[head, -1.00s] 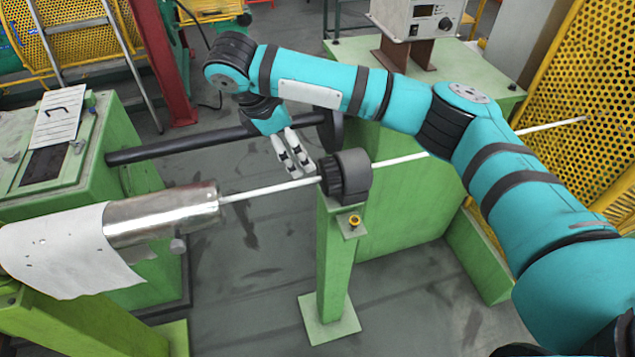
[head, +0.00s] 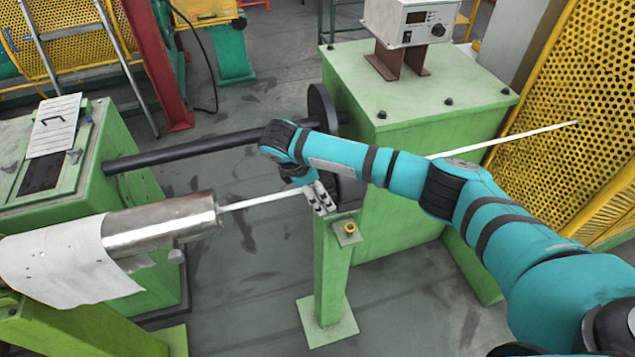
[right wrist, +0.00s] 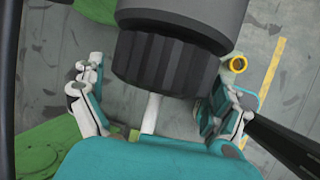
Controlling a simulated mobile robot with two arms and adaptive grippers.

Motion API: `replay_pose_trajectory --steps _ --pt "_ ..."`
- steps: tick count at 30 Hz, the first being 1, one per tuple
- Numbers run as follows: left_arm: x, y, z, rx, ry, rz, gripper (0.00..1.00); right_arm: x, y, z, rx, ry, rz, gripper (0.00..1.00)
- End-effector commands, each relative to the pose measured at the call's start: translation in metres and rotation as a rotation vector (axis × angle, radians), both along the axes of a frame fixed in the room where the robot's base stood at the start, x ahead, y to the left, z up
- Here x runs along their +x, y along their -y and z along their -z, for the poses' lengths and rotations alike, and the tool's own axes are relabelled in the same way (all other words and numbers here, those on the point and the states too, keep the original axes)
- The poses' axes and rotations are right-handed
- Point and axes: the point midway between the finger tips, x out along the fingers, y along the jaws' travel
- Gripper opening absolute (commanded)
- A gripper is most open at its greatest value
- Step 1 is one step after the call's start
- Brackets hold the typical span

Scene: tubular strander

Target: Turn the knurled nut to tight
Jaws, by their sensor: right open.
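The knurled nut (right wrist: 165,62) is a dark ribbed ring on the end of a grey cylindrical housing (right wrist: 185,12), seen close in the right wrist view. A white rod (right wrist: 151,113) comes out of the nut. My right gripper (right wrist: 165,90) is open, with one finger on each side of the rod just short of the nut; I cannot tell whether a finger touches it. My left gripper is not in view.
A yellow-ringed knob (head: 350,228) sits on a small plate beside the post top. A steel cylinder (head: 160,222) lies to the left on the rod's line. A green cabinet (head: 400,200) stands behind, with yellow mesh (head: 570,120) to the right.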

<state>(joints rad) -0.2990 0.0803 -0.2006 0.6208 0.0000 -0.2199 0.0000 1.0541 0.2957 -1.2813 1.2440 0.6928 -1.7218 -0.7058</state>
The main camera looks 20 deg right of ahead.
Motion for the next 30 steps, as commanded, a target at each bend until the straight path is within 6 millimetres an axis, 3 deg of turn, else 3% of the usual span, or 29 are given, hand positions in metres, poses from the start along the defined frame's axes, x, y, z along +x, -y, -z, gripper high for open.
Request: replay_pose_trajectory --steps 9,20,30 --pt "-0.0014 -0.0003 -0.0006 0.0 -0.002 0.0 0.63 0.0007 0.0016 0.0034 0.0 0.0 0.001 1.0" --pt "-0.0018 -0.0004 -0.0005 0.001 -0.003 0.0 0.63 0.0006 0.0014 0.0029 0.0 0.0 0.001 0.54" --pt "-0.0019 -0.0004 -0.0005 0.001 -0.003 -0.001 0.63 0.0004 0.0012 0.0028 0.002 0.015 0.0 0.53"
